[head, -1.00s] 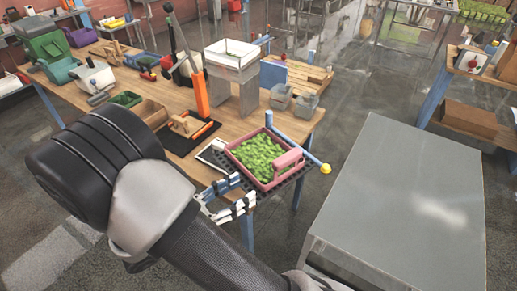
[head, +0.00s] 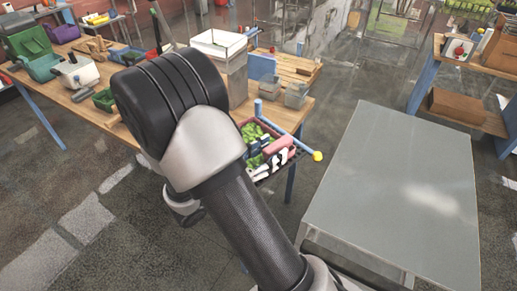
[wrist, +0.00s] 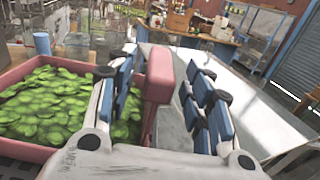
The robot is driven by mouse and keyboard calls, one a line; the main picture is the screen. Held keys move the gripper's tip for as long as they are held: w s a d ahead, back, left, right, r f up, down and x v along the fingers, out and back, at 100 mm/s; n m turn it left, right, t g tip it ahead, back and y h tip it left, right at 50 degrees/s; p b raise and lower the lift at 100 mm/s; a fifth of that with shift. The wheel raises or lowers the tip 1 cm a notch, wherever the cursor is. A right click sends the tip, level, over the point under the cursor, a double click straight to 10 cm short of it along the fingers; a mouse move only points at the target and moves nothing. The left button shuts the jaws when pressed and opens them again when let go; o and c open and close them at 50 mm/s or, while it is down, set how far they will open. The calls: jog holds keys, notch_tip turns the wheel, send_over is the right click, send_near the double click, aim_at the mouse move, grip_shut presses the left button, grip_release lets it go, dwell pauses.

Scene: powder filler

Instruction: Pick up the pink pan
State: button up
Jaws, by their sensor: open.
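The pink pan (wrist: 100,58) is full of green leaf-like pieces (wrist: 45,105). In the wrist view it fills the left side, and its upright pink handle (wrist: 158,76) stands between the two fingers of my gripper (wrist: 165,85). The fingers are open, one on each side of the handle, with a visible gap on the right side. In the head view my gripper (head: 270,158) is over the right part of the pan.
The wooden workbench (head: 75,97) holds several bins and a white-topped hopper (head: 218,42). A blue bar with a yellow knob (head: 318,156) runs beside the pan. A large grey cabinet (head: 400,190) stands to the right, its top clear.

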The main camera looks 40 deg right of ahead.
aim_at(278, 146)
jog(key=d, duration=0.3)
jog(key=shift+w+d, duration=0.15)
jog(key=shift+c, duration=0.2)
grip_shut()
dwell(0.5)
